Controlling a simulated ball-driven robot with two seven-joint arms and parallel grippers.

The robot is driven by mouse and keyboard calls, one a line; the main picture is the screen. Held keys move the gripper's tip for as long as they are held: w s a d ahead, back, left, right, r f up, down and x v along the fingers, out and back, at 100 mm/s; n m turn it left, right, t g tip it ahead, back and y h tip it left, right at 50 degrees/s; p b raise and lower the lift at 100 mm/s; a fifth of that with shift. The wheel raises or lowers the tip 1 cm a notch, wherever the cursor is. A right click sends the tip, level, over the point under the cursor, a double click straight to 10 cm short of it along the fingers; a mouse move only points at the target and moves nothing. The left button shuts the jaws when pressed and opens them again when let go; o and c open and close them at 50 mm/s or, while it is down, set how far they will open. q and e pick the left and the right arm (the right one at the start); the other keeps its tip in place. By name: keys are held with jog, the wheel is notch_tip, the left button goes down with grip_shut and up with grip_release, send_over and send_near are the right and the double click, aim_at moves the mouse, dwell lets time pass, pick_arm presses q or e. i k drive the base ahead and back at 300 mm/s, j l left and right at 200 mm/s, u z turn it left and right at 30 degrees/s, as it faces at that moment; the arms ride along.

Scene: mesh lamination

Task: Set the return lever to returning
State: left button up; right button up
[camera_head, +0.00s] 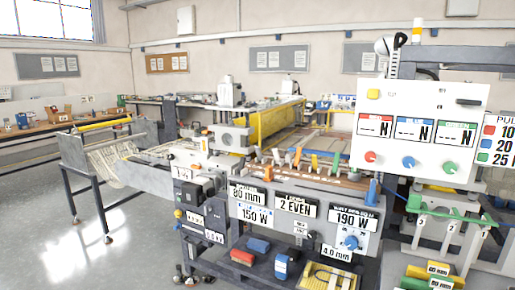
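The laminating machine (300,187) stands in the middle, with several small labelled panels on its front. A black-tipped handle (400,41) stands at the top of a post to the right. No label naming the return lever is readable, so I cannot tell which part it is or how it is set. Neither of my grippers is in view.
A white panel (420,128) with red, blue and green knobs stands at the right. A lower shelf (225,262) holds red and blue blocks. A grey frame with white mesh (115,165) stands at the left. The floor (60,235) at the front left is clear.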

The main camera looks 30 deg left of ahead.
aim_at(258, 149)
jog(key=i+j+u, duration=0.25)
jog(key=i+j, duration=0.55)
jog(key=j, duration=0.35)
jog(key=i+j+u, duration=0.3)
jog(key=i+j, duration=0.6)
jog(key=j, duration=0.1)
